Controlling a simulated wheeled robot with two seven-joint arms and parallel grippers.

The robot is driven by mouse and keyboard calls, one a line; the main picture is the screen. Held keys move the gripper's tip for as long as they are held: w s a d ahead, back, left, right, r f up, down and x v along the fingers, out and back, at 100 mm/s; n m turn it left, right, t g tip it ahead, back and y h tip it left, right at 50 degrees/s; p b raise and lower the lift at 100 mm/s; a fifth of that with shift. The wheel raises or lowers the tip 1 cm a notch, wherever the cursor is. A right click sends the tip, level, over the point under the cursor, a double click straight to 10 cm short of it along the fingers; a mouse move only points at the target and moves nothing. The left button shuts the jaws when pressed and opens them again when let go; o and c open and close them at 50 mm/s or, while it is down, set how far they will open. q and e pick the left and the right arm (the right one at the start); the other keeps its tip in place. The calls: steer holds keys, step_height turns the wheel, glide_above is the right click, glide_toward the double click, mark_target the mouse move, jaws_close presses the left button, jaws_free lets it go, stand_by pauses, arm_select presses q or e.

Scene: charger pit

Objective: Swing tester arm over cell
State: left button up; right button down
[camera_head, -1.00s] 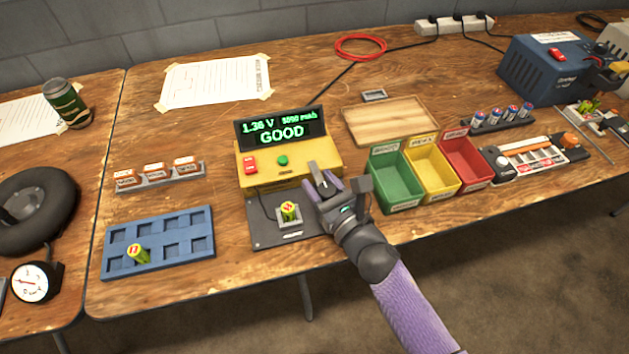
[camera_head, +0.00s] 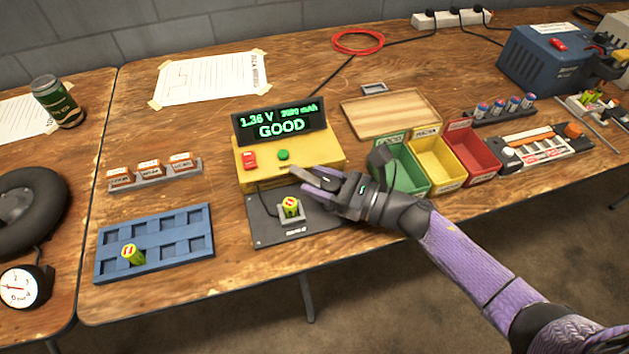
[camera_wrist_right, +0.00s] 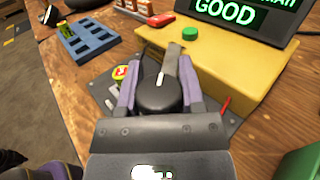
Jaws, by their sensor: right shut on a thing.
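The yellow tester (camera_head: 300,162) stands on the bench, and its green display reads 1.36 V and GOOD. A yellow-green cell (camera_head: 291,207) stands upright in the small holder on the tester's dark plate (camera_head: 265,235); in the right wrist view the cell (camera_wrist_right: 121,72) is partly hidden behind a finger. My right gripper (camera_head: 324,181) is shut on the tester arm's round black knob (camera_wrist_right: 158,95), between the fingers in the right wrist view. The metal tester arm (camera_wrist_right: 172,57) runs from the knob toward the tester body. My left gripper is not in view.
A blue tray (camera_head: 180,262) with one cell (camera_head: 133,254) lies to the left, behind it a rack of labelled blocks (camera_head: 155,173). Green (camera_head: 408,177), yellow (camera_head: 436,165) and red (camera_head: 473,152) bins stand close on the right. A wooden board (camera_head: 398,117) lies behind them.

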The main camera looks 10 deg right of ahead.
stand_by(0.4)
steer(key=shift+c, duration=1.1)
jaws_free()
steer(key=v, duration=1)
steer(key=shift+p, duration=0.4)
